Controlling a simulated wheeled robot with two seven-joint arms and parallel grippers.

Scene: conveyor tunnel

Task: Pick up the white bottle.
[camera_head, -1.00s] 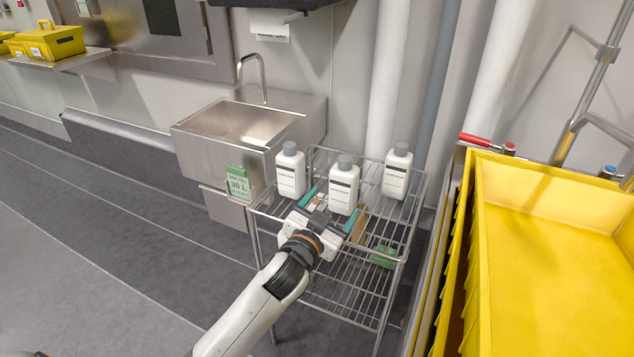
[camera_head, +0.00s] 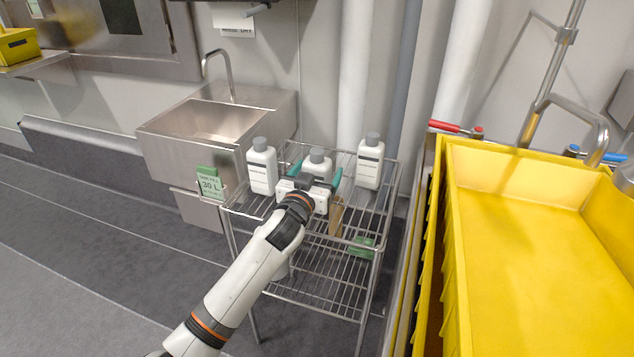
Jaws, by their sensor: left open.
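The gripper body hides the lower part of that bottle. I cannot tell whether the fingers touch it. The left and right bottles stand apart, outside the fingers. My right gripper is not in view.
A steel sink (camera_head: 205,128) stands behind and left of the rack. A large yellow bin (camera_head: 540,270) fills the right side. A green item (camera_head: 362,245) lies on a lower shelf.

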